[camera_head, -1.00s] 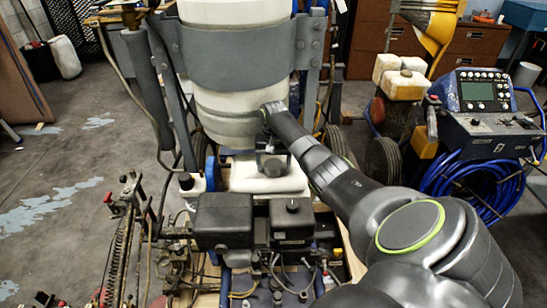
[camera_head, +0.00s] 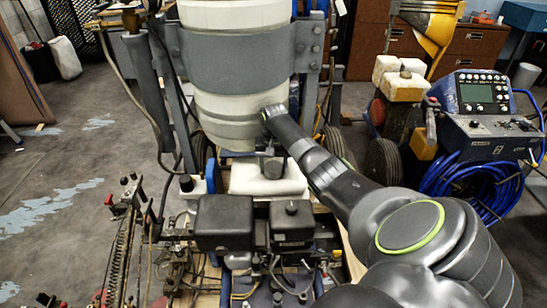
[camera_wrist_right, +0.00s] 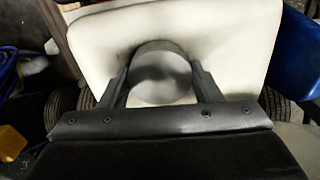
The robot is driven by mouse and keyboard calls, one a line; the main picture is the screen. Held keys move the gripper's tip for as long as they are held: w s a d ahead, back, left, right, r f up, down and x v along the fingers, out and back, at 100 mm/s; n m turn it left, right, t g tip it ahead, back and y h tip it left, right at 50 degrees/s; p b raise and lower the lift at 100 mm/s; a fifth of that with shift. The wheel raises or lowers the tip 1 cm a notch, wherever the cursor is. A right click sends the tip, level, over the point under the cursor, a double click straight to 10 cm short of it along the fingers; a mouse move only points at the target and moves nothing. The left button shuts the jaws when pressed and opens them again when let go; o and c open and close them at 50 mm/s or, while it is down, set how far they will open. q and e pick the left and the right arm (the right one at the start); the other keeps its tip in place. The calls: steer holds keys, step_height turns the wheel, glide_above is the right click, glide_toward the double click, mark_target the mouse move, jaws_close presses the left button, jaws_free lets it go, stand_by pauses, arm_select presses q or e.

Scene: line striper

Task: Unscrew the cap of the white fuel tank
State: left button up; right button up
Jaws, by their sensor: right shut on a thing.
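The white fuel tank (camera_head: 245,178) sits low in the middle of the head view, below the large white drum. It also fills much of the right wrist view (camera_wrist_right: 245,40). Its round grey cap (camera_wrist_right: 163,75) stands between the two fingers of my right gripper (camera_wrist_right: 161,84), which is shut on it. In the head view the cap (camera_head: 273,169) shows as a small dark knob, and my right gripper (camera_head: 271,155) is small and partly hidden by the arm. I cannot tell how far the cap is turned. My left gripper is not in view.
The large white drum (camera_head: 232,110) with its grey band rises close behind the tank. Black engine boxes (camera_head: 224,220) stand in front. A blue machine with a screen (camera_head: 484,94) and coiled blue hose is at right. Open floor (camera_head: 70,185) lies at left.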

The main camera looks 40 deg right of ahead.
steer(key=shift+r+n+p, duration=0.15)
steer(key=shift+n+p, duration=0.25)
steer(key=shift+n, duration=0.2)
steer(key=shift+c, duration=0.3)
steer(key=shift+n, duration=1.1)
steer(key=shift+n+p, duration=0.55)
steer(key=shift+n, duration=1.15)
steer(key=shift+n+p, duration=0.3)
steer(key=shift+n, duration=1.5)
